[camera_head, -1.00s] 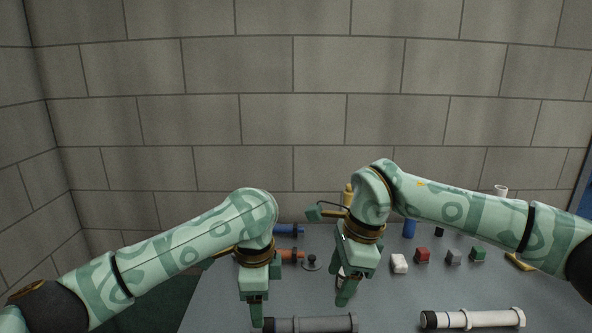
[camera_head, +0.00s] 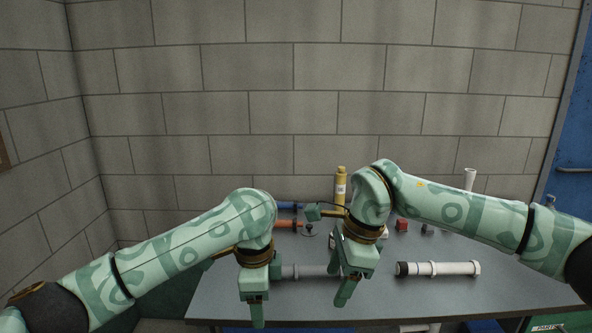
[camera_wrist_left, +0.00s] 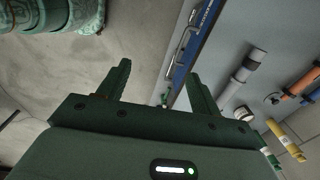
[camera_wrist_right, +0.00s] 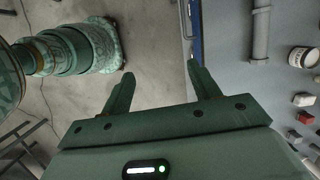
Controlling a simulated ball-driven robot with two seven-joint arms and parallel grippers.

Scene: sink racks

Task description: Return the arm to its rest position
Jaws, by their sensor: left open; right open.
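My left gripper (camera_head: 254,312) hangs pointing down in front of the table's near edge in the head view. In the left wrist view its two fingers (camera_wrist_left: 158,85) stand apart with nothing between them. My right gripper (camera_head: 345,290) also hangs pointing down, to the right of the left one. In the right wrist view its fingers (camera_wrist_right: 160,90) are apart and empty, with bare floor beyond and the table edge beside the right finger. Both arms are bent at the elbow and reach in from the sides.
The grey table (camera_head: 400,300) holds a grey pipe (camera_head: 305,272), a white pipe with a black end (camera_head: 440,268), a yellow bottle (camera_head: 341,188), a red block (camera_head: 401,225) and a white cylinder (camera_head: 469,179). A blue door (camera_head: 572,150) stands at the right.

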